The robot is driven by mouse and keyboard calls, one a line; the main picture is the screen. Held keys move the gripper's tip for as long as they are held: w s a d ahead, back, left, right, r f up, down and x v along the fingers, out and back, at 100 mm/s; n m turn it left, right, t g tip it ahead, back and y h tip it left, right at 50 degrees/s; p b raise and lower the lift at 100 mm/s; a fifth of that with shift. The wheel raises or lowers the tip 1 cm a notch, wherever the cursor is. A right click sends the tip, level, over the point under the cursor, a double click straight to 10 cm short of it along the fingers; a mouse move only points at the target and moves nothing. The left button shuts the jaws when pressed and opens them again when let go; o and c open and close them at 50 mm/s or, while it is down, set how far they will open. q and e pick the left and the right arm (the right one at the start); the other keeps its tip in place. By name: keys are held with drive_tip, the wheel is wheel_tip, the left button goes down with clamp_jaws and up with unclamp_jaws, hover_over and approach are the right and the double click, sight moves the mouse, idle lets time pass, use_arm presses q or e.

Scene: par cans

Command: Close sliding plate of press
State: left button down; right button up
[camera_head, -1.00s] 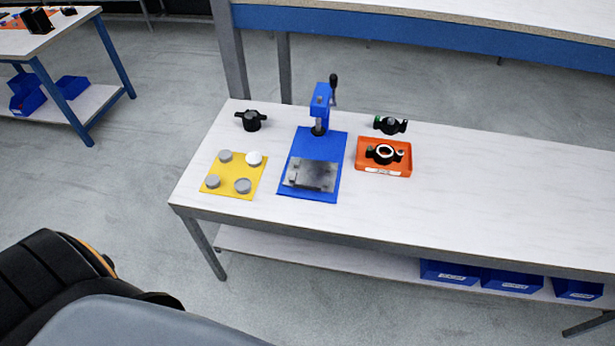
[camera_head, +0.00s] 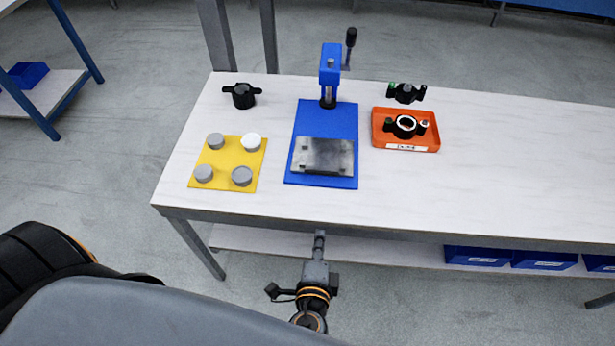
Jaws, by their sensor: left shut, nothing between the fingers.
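The blue press (camera_head: 330,70) stands on the table, with its upright column and black-knobbed lever at the back of a flat blue base. The grey metal sliding plate (camera_head: 323,156) lies on the front part of that base, apart from the press head, with bare blue base between them. My left gripper (camera_head: 319,238) is shut and empty at the table's front edge, below the plate in the picture. It does not touch the plate. My right gripper is not in view.
A yellow mat (camera_head: 226,166) with several round grey and white pieces lies left of the press. A black handled part (camera_head: 242,95) stands behind it. An orange tray (camera_head: 407,144) holding a black part is on the right, with another black part (camera_head: 406,93) behind. The table's right side is clear.

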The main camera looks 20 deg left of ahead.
use_arm(q)
wheel_tip(320, 180, up, 4)
drive_tip(key=a+t+y, duration=0.1)
approach(321, 174)
drive_tip(key=p+x, duration=0.2)
drive_tip(key=x, duration=0.4)
drive_tip(key=shift+w, duration=0.2)
drive_tip(key=shift+w+a+f, duration=0.1)
drive_tip(key=shift+w+a, duration=0.05)
drive_tip(key=shift+w, duration=0.05)
drive_tip(key=shift+w+f, duration=0.1)
drive_tip(key=r+b+x, duration=0.1)
drive_tip(key=x, duration=0.3)
drive_tip(key=b+x, duration=0.1)
drive_tip(key=x, duration=0.3)
drive_tip(key=r+b+x, duration=0.1)
drive_tip(key=x, duration=0.3)
drive_tip(key=shift+w+r, duration=0.25)
drive_tip(key=shift+w, duration=0.35)
drive_tip(key=shift+w+a+r, duration=0.1)
drive_tip(key=shift+r, duration=0.25)
